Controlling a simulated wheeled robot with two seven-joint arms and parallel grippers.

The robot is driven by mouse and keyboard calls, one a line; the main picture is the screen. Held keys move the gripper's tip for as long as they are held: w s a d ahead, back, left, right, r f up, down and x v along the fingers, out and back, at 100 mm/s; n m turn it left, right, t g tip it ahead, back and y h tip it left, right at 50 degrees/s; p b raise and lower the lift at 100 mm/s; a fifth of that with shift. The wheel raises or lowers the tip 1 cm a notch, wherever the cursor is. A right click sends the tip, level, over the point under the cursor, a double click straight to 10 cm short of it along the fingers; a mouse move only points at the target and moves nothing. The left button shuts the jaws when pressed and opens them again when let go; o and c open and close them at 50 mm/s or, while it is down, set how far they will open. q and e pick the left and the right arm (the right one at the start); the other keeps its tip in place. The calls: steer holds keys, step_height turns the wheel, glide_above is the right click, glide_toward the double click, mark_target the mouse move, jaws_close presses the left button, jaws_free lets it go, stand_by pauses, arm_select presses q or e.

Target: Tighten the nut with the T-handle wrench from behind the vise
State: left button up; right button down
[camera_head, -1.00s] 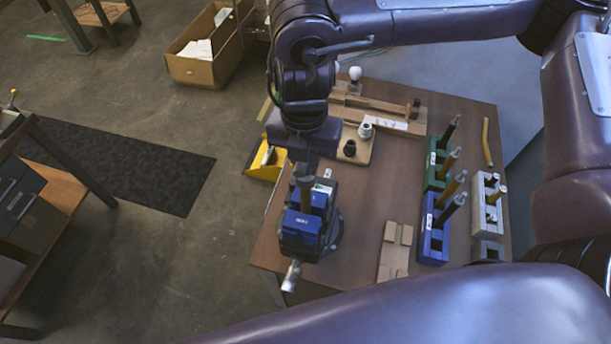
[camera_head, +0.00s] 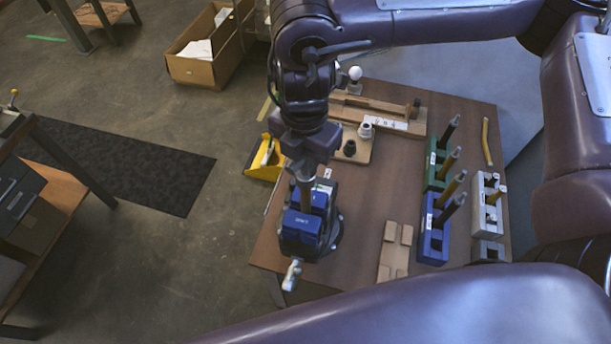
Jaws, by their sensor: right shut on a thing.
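The blue vise (camera_head: 300,232) stands at the left front edge of the brown table. My right gripper (camera_head: 308,160) is right above and behind the vise. It is shut on the T-handle wrench (camera_head: 305,192), whose upright shaft runs down to the vise. The wrench's handle is mostly hidden by the gripper. The nut cannot be made out, so I cannot tell whether the wrench sits on it. My left gripper is out of view.
On the table (camera_head: 365,215), a green rack (camera_head: 437,172), a blue rack (camera_head: 433,243) and a grey rack (camera_head: 487,215) stand to the right. A wooden fixture (camera_head: 395,250) lies between them and the vise. A board with small parts (camera_head: 358,148) is behind.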

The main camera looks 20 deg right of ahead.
steer(key=shift+w+r, duration=0.1)
steer(key=shift+r, duration=1.95)
steer(key=shift+r, duration=1.95)
